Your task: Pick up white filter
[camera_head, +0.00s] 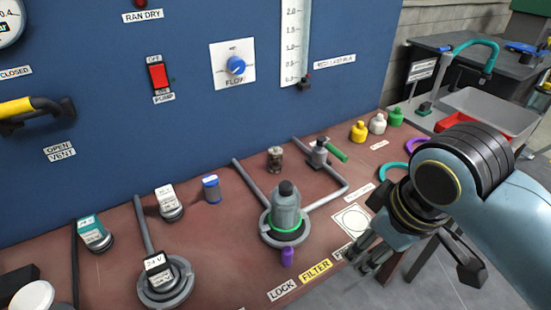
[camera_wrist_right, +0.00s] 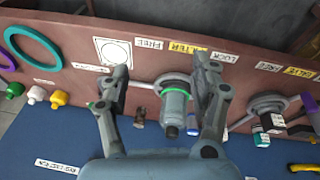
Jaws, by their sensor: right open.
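A small white bottle-shaped piece (camera_head: 377,123) stands at the back right of the brown bench, between a yellow one (camera_head: 358,131) and a green one (camera_head: 395,117). The white piece also shows at the left of the right wrist view (camera_wrist_right: 36,94). A grey-green canister with a dark cap (camera_head: 286,208) stands upright in a round holder behind the FILTER label; it also shows in the right wrist view (camera_wrist_right: 175,105). My right gripper (camera_head: 363,262) is open and empty at the bench's front edge, right of the canister and apart from it. My left gripper is out of view.
A purple knob (camera_head: 287,257) sits in front of the canister. Pipes and a green-handled valve (camera_head: 320,152) stand behind it. A blue panel (camera_head: 190,90) rises behind. Bare bench lies around the square marking (camera_head: 351,219).

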